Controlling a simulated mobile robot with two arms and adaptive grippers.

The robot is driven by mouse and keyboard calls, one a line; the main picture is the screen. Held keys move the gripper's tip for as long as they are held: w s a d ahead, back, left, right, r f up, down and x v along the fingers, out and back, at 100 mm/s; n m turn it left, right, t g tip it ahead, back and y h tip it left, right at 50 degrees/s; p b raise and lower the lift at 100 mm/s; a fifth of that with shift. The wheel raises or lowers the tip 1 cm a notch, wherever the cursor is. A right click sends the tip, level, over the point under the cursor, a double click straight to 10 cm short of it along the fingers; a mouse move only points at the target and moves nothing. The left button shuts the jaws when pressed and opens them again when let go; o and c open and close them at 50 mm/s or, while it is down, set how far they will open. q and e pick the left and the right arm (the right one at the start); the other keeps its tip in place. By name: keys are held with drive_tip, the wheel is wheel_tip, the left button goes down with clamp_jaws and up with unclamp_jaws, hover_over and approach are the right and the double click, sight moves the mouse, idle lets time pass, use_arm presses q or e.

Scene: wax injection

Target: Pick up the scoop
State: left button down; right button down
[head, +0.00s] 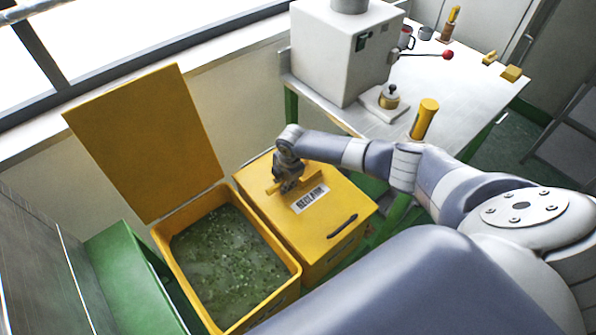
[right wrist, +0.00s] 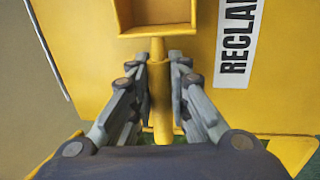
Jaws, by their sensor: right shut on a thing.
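The yellow scoop (right wrist: 157,14) shows in the right wrist view, with its square open bowl at the top and its handle running down between my fingers. My right gripper (right wrist: 160,62) is shut on the handle, one finger on each side. In the head view, my right gripper (head: 287,184) is over the lid of the closed yellow reclaim box (head: 338,218). The scoop is mostly hidden there by the gripper, with only yellow edges showing. I cannot tell if the scoop touches the lid. My left gripper is not in view.
An open yellow bin (head: 285,282) of green granules stands left of the reclaim box, its lid (head: 150,145) raised. Behind is a table (head: 470,95) with a white machine (head: 345,55), a small brass pot (head: 389,96) and a red-knobbed lever (head: 447,55). A yellow cylinder (head: 425,117) stands near my right arm.

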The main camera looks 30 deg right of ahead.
drive_tip(key=shift+r, duration=0.5)
wheel_tip(320, 180, up, 2)
drive_tip(key=shift+w+r+b, duration=0.1)
drive_tip(key=shift+b, duration=0.35)
drive_tip(key=s+a, duration=0.2)
drive_tip(key=s, duration=0.2)
drive_tip(key=s+a+r+b, duration=0.1)
drive_tip(key=s+a, duration=0.1)
drive_tip(key=s, duration=0.3)
drive_tip(key=s+a, duration=0.2)
drive_tip(key=s, duration=0.2)
drive_tip(key=shift+s+a+r, duration=0.15)
drive_tip(key=shift+s+r, duration=0.15)
drive_tip(key=shift+s, duration=0.1)
drive_tip(key=shift+s+a+r, duration=0.1)
drive_tip(key=shift+s+a, duration=0.1)
drive_tip(key=shift+s, duration=0.2)
drive_tip(key=shift+a+r, duration=0.1)
